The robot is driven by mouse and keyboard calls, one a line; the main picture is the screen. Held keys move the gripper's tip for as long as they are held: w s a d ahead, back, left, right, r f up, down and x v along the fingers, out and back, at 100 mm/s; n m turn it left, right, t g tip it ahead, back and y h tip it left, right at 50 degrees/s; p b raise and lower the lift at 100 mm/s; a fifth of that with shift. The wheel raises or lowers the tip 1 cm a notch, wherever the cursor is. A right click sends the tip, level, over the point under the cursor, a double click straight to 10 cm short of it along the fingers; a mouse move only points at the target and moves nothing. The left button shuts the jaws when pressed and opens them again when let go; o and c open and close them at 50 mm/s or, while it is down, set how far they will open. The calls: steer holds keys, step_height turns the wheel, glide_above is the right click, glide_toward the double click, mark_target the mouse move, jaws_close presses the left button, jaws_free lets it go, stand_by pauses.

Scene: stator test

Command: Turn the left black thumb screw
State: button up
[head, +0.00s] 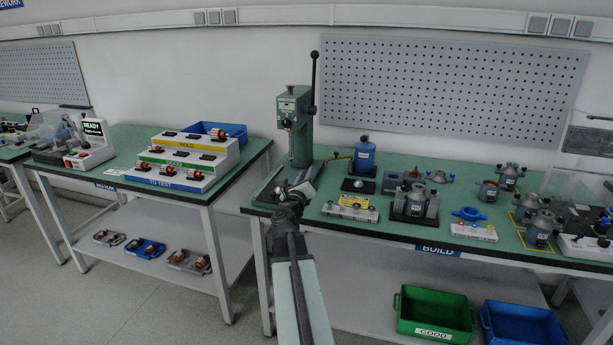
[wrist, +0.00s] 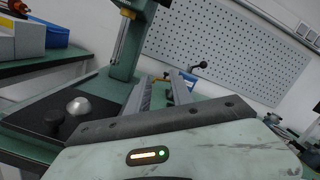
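My gripper (wrist: 160,80) points toward the green press (wrist: 127,45), its two fingers apart with nothing visible between them. In the head view my gripper (head: 306,177) is over the front of the build bench, beside the base of the press (head: 298,130). I cannot tell whether this knob is the left black thumb screw. No thumb screw can be clearly made out in the head view.
The build bench (head: 400,236) holds a blue canister (head: 364,152), a clamped motor fixture (head: 415,204) and several parts to the right of my gripper. A pegboard (head: 450,88) is behind. Green (head: 432,318) and blue (head: 520,325) bins are below. A tiered rack (head: 187,158) stands on the left bench.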

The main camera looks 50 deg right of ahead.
stand_by(0.3)
steer(key=m+g, duration=1.3)
steer(key=m, duration=0.2)
glide_toward(402, 187)
steer(key=x, duration=0.8)
steer(key=shift+s+d, duration=0.15)
steer(key=shift+d, duration=0.2)
steer(key=shift+c, duration=0.4)
jaws_close()
